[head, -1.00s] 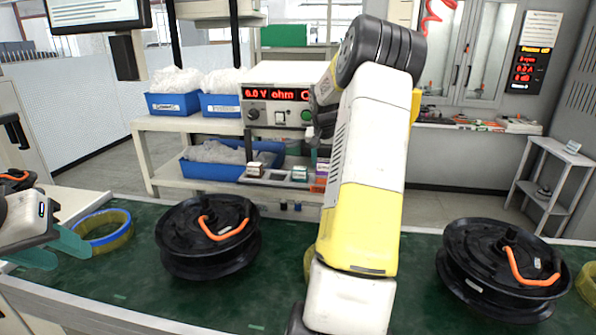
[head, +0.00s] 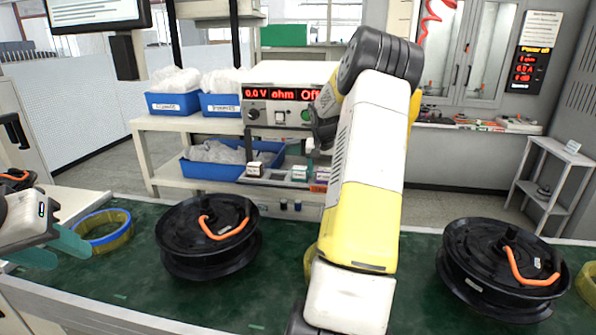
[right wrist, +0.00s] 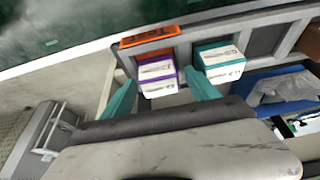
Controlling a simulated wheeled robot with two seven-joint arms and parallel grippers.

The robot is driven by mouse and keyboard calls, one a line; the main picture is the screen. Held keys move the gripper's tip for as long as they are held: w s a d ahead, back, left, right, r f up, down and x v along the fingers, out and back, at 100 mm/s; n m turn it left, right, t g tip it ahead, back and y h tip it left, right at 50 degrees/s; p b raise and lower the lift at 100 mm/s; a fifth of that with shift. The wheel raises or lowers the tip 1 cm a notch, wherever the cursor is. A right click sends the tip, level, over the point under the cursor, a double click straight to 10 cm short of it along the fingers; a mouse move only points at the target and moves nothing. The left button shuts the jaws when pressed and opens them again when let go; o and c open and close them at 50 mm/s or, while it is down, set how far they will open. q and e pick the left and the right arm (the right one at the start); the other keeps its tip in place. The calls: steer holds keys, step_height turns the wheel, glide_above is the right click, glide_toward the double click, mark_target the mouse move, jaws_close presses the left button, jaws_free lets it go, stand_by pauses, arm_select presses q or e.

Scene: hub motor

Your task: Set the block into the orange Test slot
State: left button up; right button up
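A purple-and-white block (right wrist: 157,74) sits in the rack behind the orange label (right wrist: 147,37) in the right wrist view. My right gripper (right wrist: 160,77) has its teal fingers on either side of this block, with small gaps showing, so it looks open. In the head view the orange label (head: 318,187) is partly hidden by my right arm, and the purple block (head: 323,171) is partly covered too. My left gripper (head: 72,255) is open and empty over the left end of the bench, near a blue-and-yellow ring (head: 103,230).
A teal-and-white block (right wrist: 220,62) stands in the neighbouring slot, close to my right finger. Another slot (right wrist: 265,40) is empty. A red-and-white block (head: 254,169) is further left on the rack. Blue bins (head: 172,104), a meter (head: 285,95) and two black hub motors (head: 207,237) stand around.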

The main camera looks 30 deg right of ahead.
steer(key=shift+r, duration=0.55)
steer(key=v, duration=1.1)
steer(key=s+a+r+n+t, duration=0.1)
steer(key=s+a+r, duration=0.2)
steer(key=a, duration=0.4)
steer(key=s+a+r+n, duration=0.2)
steer(key=s+a+r, duration=0.1)
steer(key=a, duration=0.3)
steer(key=s+a+f+n+t+y, duration=0.1)
steer(key=s+a+n+y, duration=0.3)
steer(key=s+a, duration=1.5)
steer(key=s+f+n, duration=0.1)
steer(key=s, duration=0.2)
steer(key=shift+a+t+y, duration=0.25)
steer(key=shift+t+y, duration=0.05)
steer(key=shift+y, duration=0.1)
